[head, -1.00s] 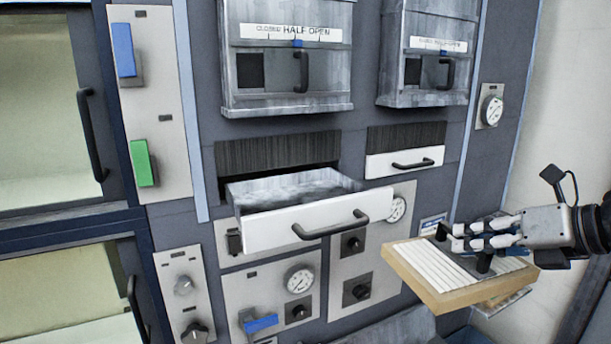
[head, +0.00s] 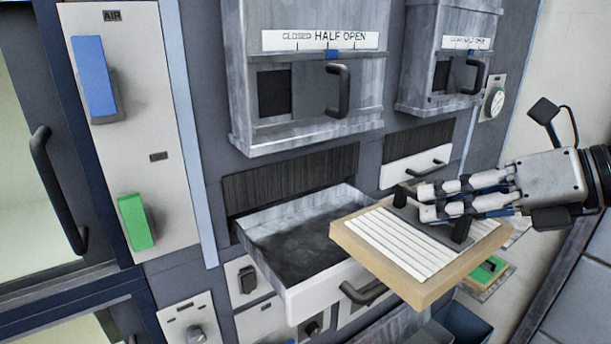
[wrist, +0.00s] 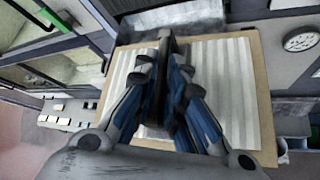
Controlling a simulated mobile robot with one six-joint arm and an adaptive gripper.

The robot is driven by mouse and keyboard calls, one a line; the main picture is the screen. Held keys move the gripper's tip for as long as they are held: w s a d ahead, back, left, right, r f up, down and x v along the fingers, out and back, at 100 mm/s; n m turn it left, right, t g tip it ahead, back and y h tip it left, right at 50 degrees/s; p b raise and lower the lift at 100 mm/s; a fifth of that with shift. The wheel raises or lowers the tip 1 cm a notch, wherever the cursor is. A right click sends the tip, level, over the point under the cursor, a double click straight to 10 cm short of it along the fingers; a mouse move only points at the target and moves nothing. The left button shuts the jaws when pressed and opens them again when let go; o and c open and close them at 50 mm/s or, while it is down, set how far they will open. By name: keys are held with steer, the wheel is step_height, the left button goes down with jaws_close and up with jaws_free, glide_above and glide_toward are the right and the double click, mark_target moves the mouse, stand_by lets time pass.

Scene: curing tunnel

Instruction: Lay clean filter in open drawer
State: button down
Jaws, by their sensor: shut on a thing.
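The clean filter (head: 378,242) is a white pleated panel in a tan frame with a dark bar handle across its top. My gripper (head: 425,203) is shut on that handle and holds the filter roughly flat in the air. In the wrist view the fingers (wrist: 165,90) close around the handle, with white pleats (wrist: 225,75) on both sides. The open drawer (head: 268,217) is a grey metal tray with a white front, pulled out of the panel. Dark grey residue (head: 305,240) covers its floor. The filter overlaps the drawer's right front corner in the head view and hides part of its handle.
A second drawer (head: 415,165) to the right is shut. Two metal hoods (head: 305,95) marked half open hang above the drawers. Blue (head: 93,78) and green (head: 135,221) switches sit at left. Bins (head: 465,325) stand low at right.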

steer(key=w+a+p, duration=0.3)
steer(key=w+a, duration=0.6)
steer(key=a, duration=0.4)
steer(key=shift+w+a+f, duration=0.1)
steer(key=shift+w+f, duration=0.1)
steer(key=shift+f, duration=1.55)
steer(key=shift+w+a+f, duration=0.1)
steer(key=shift+w+f, duration=0.05)
steer(key=shift+f, duration=1.6)
steer(key=shift+f, duration=0.1)
steer(key=c, duration=1.7)
jaws_free()
steer(key=shift+o, duration=0.2)
